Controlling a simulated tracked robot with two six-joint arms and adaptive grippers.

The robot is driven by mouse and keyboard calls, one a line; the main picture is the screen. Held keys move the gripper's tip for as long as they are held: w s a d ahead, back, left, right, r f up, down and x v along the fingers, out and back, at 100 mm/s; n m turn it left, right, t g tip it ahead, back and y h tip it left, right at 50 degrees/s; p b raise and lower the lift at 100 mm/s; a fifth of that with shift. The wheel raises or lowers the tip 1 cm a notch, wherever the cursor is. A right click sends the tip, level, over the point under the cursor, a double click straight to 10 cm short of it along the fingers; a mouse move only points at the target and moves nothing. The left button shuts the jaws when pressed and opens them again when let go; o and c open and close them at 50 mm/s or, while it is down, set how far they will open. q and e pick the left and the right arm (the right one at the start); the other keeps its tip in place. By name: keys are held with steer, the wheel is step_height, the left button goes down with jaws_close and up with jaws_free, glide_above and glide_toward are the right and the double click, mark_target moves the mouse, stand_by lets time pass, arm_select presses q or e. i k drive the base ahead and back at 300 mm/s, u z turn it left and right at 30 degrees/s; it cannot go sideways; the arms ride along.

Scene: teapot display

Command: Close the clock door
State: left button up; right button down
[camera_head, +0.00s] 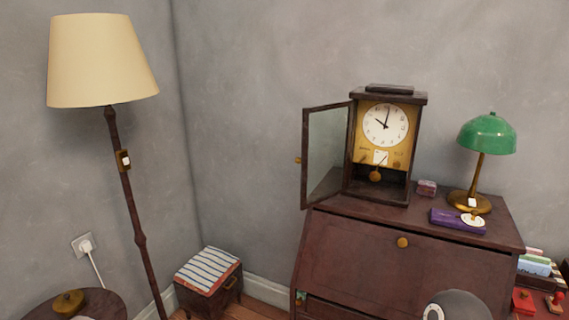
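The clock (385,145) stands upright on top of a dark wooden bureau, with a white dial and a brass-coloured front plate. Its glass door (327,155) has a dark frame and is hinged at the clock's left side. The door stands open, swung out to the left, so the dial and the pendulum (375,176) are uncovered. A small brass knob (298,160) sits on the door's free left edge. Neither of my grippers shows in the head view.
The bureau (350,248) carries a green desk lamp (487,134), a small box (427,188) and a purple case (452,221) right of the clock. A floor lamp (125,190) and a striped stool (208,270) stand left. The space left of the open door is clear.

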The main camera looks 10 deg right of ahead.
mark_target(306, 111)
steer(key=u, duration=0.15)
steer(key=i, duration=1)
steer(key=u, duration=0.25)
